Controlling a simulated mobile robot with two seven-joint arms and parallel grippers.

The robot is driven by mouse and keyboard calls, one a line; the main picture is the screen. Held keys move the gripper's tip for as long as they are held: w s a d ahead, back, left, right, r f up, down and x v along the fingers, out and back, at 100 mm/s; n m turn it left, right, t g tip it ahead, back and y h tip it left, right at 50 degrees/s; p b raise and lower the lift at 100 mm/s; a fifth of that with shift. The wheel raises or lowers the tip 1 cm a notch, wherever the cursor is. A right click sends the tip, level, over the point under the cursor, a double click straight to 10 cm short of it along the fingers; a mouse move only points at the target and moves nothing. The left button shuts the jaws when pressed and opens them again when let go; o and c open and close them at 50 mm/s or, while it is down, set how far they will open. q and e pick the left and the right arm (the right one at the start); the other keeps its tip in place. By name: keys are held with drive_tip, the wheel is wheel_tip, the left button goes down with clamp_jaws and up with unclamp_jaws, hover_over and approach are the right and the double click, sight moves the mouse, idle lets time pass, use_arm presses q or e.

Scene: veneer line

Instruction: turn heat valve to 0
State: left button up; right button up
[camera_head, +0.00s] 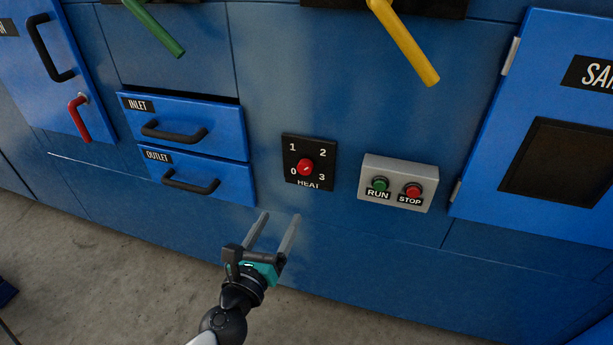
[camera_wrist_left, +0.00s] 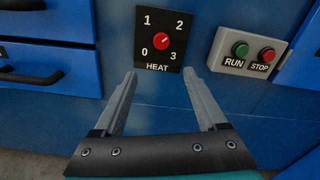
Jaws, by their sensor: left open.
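The heat valve is a round red knob (camera_head: 305,167) on a black square plate (camera_head: 290,153) marked 0, 1, 2, 3 and HEAT, on the blue machine front. The knob also shows in the left wrist view (camera_wrist_left: 161,41), where its small pale mark seems to point up and right, toward the 2. The 0 is at the plate's lower left. My left gripper (camera_head: 280,215) is open and empty, below and slightly left of the plate in the head view. In the wrist view its fingers (camera_wrist_left: 160,71) point toward the plate, apart from the knob. My right gripper is not in view.
A grey box (camera_head: 400,173) with green RUN and red STOP buttons is right of the plate. INLET (camera_head: 220,131) and OUTLET (camera_head: 225,184) drawers with black handles are left. Green (camera_head: 158,30) and yellow (camera_head: 408,45) levers hang above. The panel below the plate is bare.

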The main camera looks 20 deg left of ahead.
use_arm(q)
approach(304, 170)
drive_tip(key=w, duration=0.3)
drive_tip(key=shift+m, duration=0.3)
drive_tip(key=w, duration=0.4)
drive_tip(key=shift+w+f, duration=0.1)
drive_tip(key=shift+f, duration=0.05)
drive_tip(key=shift+w+b, duration=0.35)
drive_tip(key=shift+w, duration=0.4)
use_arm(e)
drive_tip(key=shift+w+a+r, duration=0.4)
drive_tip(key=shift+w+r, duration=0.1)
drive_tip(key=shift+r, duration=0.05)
use_arm(q)
drive_tip(key=shift+d, duration=0.1)
drive_tip(key=shift+c, duration=0.3)
clamp_jaws()
